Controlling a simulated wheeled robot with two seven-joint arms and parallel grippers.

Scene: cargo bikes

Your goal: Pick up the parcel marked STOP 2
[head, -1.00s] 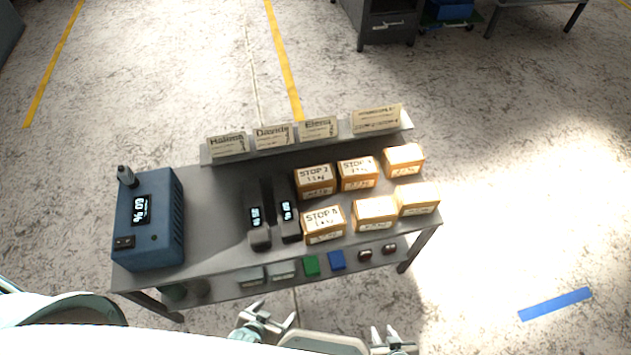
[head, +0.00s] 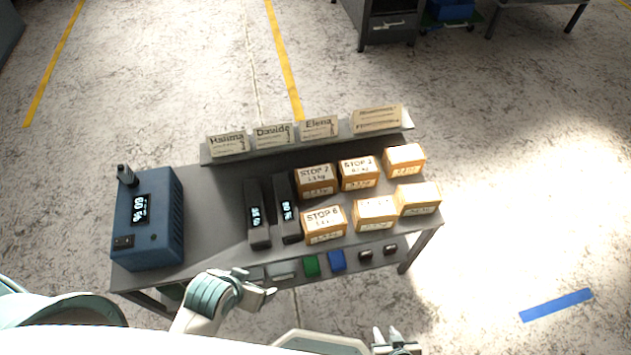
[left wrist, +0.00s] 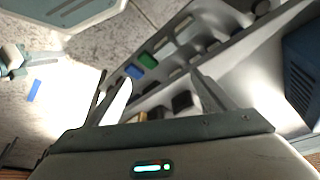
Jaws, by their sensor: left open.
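Several orange-brown parcels with white labels stand on the right half of the grey bench. The back-row parcel nearest the middle (head: 315,181) reads STOP and a digit that looks like 2 or 7. A parcel that seems to read STOP 3 (head: 358,173) stands to its right, and one that looks like STOP 6 (head: 323,223) in front. The other labels are unreadable. My left gripper (head: 268,293) is in front of the bench's near edge, open and empty, apart from the parcels. The left wrist view shows its spread fingers (left wrist: 160,80). My right gripper (head: 387,335) is open at the bottom edge.
A blue box (head: 150,235) stands at the bench's left end. Name cards (head: 318,128) line the raised back shelf (head: 340,138). Small items, including a green one (head: 311,265), sit along the front.

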